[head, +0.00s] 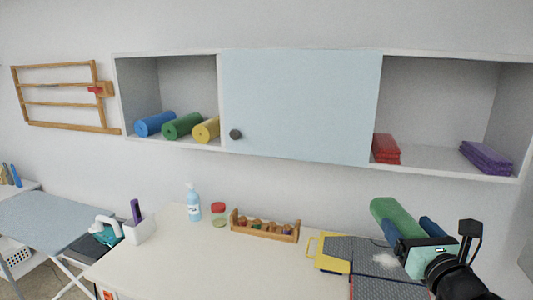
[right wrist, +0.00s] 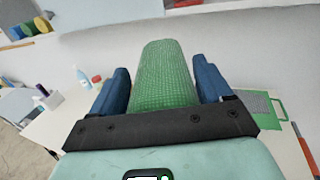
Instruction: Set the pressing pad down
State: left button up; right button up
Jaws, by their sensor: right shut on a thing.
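My right gripper (head: 405,232) is at the right, above the right part of the table, with blue fingers. It is shut on a green pressing pad (head: 393,215), a long textured pad with a rounded end. In the right wrist view the pad (right wrist: 165,75) stands out between the two blue fingers of the gripper (right wrist: 163,90), pointing away from the wrist. The pad appears held above the table, apart from it. Its lower end is hidden by the gripper's black bar. My left gripper is in neither view.
Below the right gripper, grey mats (head: 378,258) with coloured edges lie on the white table (head: 190,265). A wooden rack of spools (head: 265,228), a jar (head: 219,214) and a blue bottle (head: 193,206) stand along the back. The front middle is clear. A wall cabinet (head: 300,105) hangs above.

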jog(key=a+f+n+y, duration=0.1)
jog(key=a+f+y, duration=0.1)
jog(key=f, duration=0.8)
jog(key=w+a+f+n+y, duration=0.1)
jog(key=a+f, duration=0.4)
jog(key=f, duration=0.6)
jog(key=w+a+f+n+y, duration=0.1)
jog(key=a+f, duration=0.3)
jog(key=f, duration=0.7)
jog(key=shift+a+f+n+g+y, duration=0.2)
jog(key=shift+n+g+y, duration=0.15)
jog(key=shift+y, duration=0.45)
jog(key=shift+s+f, duration=0.3)
